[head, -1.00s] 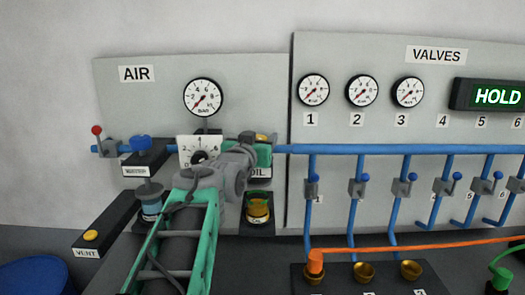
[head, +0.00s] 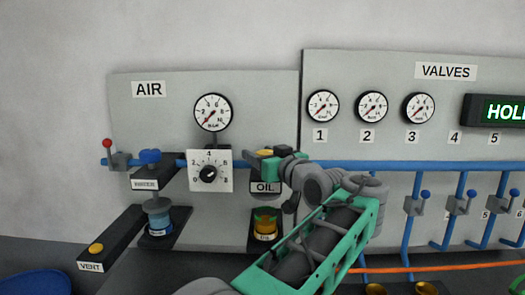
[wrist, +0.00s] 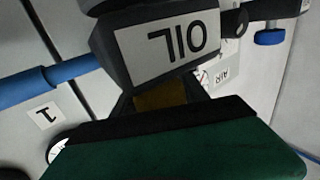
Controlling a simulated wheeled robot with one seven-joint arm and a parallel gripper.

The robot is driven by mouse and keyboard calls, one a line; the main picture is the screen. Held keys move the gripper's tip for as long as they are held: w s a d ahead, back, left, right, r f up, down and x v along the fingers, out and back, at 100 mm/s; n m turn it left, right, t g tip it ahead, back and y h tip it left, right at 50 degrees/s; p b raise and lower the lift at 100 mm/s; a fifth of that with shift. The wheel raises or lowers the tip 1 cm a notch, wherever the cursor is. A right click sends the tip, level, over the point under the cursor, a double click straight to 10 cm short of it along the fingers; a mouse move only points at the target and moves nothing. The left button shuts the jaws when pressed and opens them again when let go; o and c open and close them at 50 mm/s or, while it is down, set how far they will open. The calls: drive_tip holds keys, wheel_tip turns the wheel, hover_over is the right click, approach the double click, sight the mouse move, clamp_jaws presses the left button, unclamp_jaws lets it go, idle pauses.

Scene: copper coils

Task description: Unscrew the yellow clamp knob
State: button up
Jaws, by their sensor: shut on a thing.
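In the wrist view the yellow knob (wrist: 160,96) shows between dark fingers, under the upside-down OIL label (wrist: 168,48). My gripper (head: 258,155), with its green body, reaches in from the right and is shut on the knob. Most of the knob is hidden by the fingers and the green body. Whether its thread is loose cannot be told.
A white dial plate (head: 211,182) stands just left of the gripper. A WATER bracket with a blue knob (head: 150,156) is further left. A gold-and-green cup (head: 265,223) sits below. Blue pipes and valves (head: 416,204) and an orange hose (head: 440,267) lie to the right.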

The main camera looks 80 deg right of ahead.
drive_tip(key=shift+n+t+y, duration=0.5)
drive_tip(key=shift+y, duration=0.1)
drive_tip(key=shift+a, duration=0.1)
drive_tip(key=o, duration=1.4)
drive_tip(key=shift+w, duration=0.15)
drive_tip(key=shift+c, duration=0.2)
